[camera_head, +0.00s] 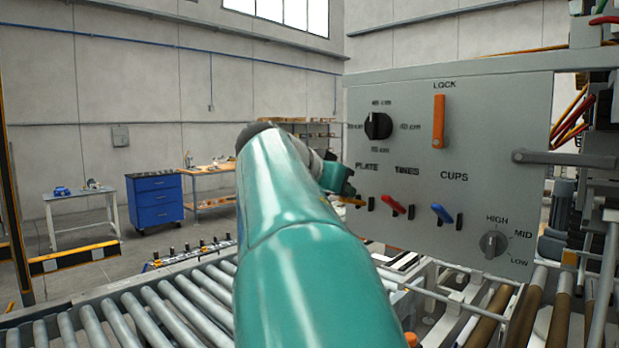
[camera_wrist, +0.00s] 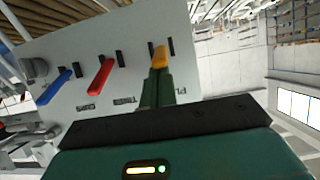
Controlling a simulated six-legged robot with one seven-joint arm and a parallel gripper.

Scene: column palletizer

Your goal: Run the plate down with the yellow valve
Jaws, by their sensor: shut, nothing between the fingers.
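The yellow valve (camera_head: 350,201) is a small lever under the PLATE label (camera_head: 367,167) on the grey panel, and my arm partly covers it in the head view. In the wrist view, which is turned over, the yellow valve (camera_wrist: 160,57) stands right at the tips of my gripper (camera_wrist: 158,75). My gripper is shut with nothing between its fingers. Its tips are at or very near the lever's end; I cannot tell if they touch. In the head view my gripper (camera_head: 342,182) is mostly hidden behind my arm. The plate itself cannot be made out.
Beside the yellow valve are the red lever (camera_head: 392,206) and blue lever (camera_head: 442,213). The panel also carries a black dial (camera_head: 378,126), an orange LOCK handle (camera_head: 438,122) and a grey HIGH/MID/LOW knob (camera_head: 493,244). Roller conveyors (camera_head: 140,308) run below.

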